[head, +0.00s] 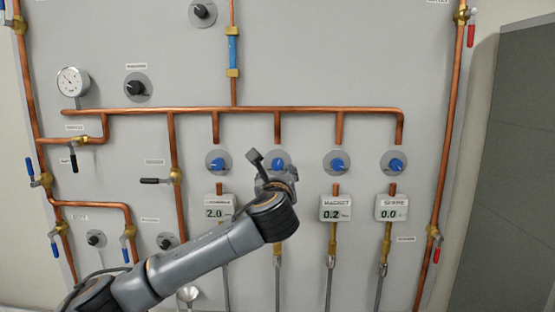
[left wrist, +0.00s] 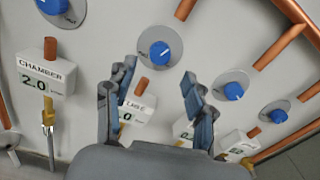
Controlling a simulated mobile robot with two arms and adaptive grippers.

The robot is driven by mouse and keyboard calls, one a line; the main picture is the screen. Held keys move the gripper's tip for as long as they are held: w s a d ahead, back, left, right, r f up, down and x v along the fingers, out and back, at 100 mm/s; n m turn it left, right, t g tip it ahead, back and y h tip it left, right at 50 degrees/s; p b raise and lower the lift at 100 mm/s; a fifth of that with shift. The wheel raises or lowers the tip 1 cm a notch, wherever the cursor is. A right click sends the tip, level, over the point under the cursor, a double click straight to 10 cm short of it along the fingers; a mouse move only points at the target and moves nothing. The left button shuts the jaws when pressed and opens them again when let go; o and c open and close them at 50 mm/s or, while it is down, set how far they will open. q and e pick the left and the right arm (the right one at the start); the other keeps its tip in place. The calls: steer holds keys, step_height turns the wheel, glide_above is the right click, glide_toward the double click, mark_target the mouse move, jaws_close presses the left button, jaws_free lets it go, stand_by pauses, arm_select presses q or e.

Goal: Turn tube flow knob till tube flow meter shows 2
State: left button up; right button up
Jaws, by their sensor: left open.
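The tube flow knob, taken as the second blue knob from the left, sits on a grey round plate; it shows in the head view (head: 278,163) and the left wrist view (left wrist: 160,53). Its meter (left wrist: 139,108) is below it, partly covered by a finger; only a final 0 reads clearly. In the head view my arm hides this meter. My left gripper (head: 272,170) is in front of the panel at this knob. In the left wrist view (left wrist: 157,95) its fingers are spread, with the knob ahead between them, apparently not touched. My right gripper is not in view.
The chamber meter (head: 218,208) reads 2.0, the magnet meter (head: 336,208) 0.2 and the rightmost meter (head: 391,207) 0.0. Other blue knobs stand on both sides, including one at left (head: 217,164) and one at right (head: 336,165). A copper pipe (head: 310,109) runs above.

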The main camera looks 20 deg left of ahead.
mark_target(277, 166)
arm_select(q)
steer(key=p+x, duration=0.1)
steer(key=x, duration=0.3)
steer(key=shift+w+a+r+p, duration=0.1)
steer(key=shift+w+r+p, duration=0.1)
steer(key=shift+p, duration=0.15)
steer(key=shift+w+a+f, duration=0.15)
steer(key=shift+w+f, duration=0.05)
steer(key=shift+w, duration=0.4)
steer(key=shift+c, duration=0.6)
jaws_close()
